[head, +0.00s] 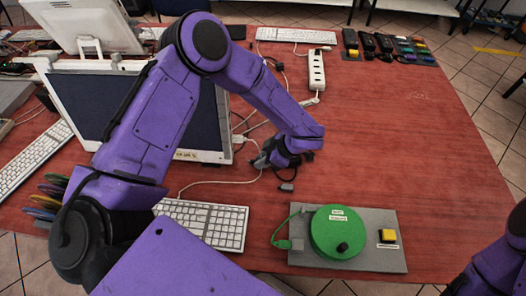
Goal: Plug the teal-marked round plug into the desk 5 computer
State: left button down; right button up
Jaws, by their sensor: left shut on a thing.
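My left gripper (272,160) reaches from above over the middle of the red desk, right of the monitor. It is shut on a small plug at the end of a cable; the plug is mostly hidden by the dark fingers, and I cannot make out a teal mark. Pale cables run from the monitor side toward the gripper. A small dark piece (287,187) shows just below it, too small to identify. The monitor (125,112) with a label on its lower edge stands at left. No computer socket is clearly visible. My right gripper is out of view; only purple arm parts show at lower right.
A grey board (377,262) with a green round device (336,232) and yellow button (388,236) lies in front. A white keyboard (205,223) lies left of it. A power strip (316,70) and dark adapters (367,44) lie farther back. The desk's right side is clear.

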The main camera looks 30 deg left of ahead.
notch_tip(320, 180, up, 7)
jog(key=p, duration=0.6)
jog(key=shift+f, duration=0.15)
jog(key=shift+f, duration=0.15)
